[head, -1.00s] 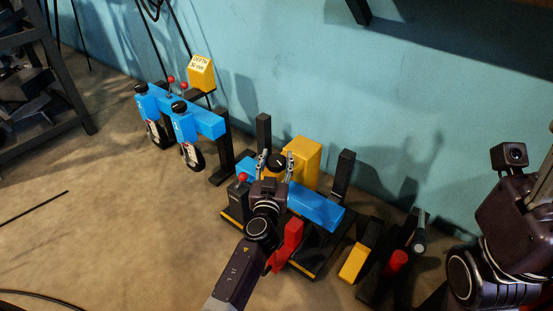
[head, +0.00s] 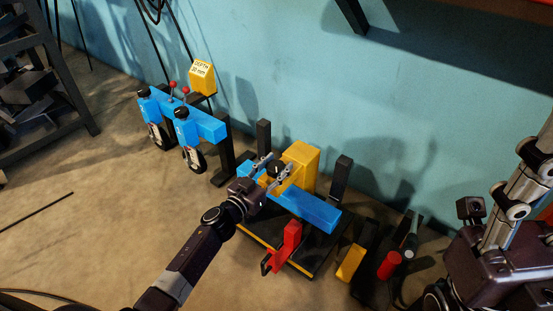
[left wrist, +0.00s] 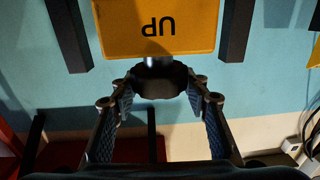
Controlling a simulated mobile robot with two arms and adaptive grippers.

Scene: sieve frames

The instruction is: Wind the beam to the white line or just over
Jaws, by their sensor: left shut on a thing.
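The blue beam (head: 312,208) lies across a black stand in front of a yellow block (head: 302,165) in the head view. A black knob (head: 275,168) sits on the block's front side. My left gripper (head: 278,174) is shut on this knob, with one finger on each side. The knob shows between the fingers in the left wrist view (left wrist: 157,82), below a yellow face marked "UP" (left wrist: 155,28), which reads upside down. I cannot make out a white line. My right gripper (head: 515,180) seems partly in view at the right edge; its fingertips are unclear.
Dark posts (head: 341,178) stand beside the block. A red piece (head: 289,240) stands at the stand's front. Yellow, red and black items (head: 350,264) lie to the right. Blue gauges (head: 187,135) and a yellow "DEPTH" sign (head: 202,77) stand at the left.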

